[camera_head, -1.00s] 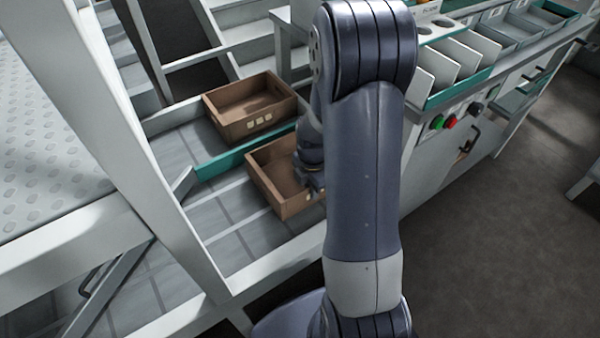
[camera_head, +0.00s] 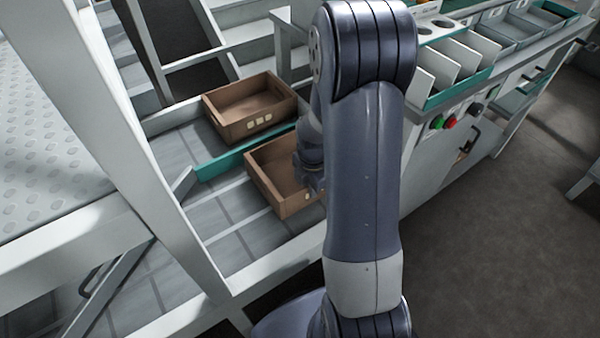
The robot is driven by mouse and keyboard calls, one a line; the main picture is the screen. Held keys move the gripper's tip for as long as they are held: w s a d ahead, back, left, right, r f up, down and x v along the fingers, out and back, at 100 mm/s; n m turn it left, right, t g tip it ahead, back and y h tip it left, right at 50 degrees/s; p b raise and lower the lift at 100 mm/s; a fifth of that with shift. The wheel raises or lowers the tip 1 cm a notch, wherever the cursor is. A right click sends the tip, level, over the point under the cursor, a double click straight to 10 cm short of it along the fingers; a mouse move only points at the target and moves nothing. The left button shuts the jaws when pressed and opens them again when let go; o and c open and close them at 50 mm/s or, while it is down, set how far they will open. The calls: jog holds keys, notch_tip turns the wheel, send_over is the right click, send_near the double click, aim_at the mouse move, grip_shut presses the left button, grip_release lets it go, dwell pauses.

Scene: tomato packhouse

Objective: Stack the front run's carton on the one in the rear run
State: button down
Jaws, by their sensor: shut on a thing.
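The front run's carton (camera_head: 271,189) is an open, empty-looking brown box in the near lane, its right part hidden behind my arm. My gripper (camera_head: 314,187) is at the carton's right side and is shut on its wall; the fingers are mostly hidden by the arm. The rear run's carton (camera_head: 228,131) is a similar open brown box in the far lane, upright, with pale labels on its near side. It looks empty.
A teal divider (camera_head: 232,158) runs between the two lanes. A white post (camera_head: 150,150) slants up at the left. The near lane (camera_head: 215,222) is clear left of the carton.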

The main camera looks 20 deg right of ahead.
jog(key=shift+r, duration=0.1)
jog(key=shift+r+p, duration=2)
jog(key=shift+r, duration=0.45)
jog(key=shift+a, duration=0.1)
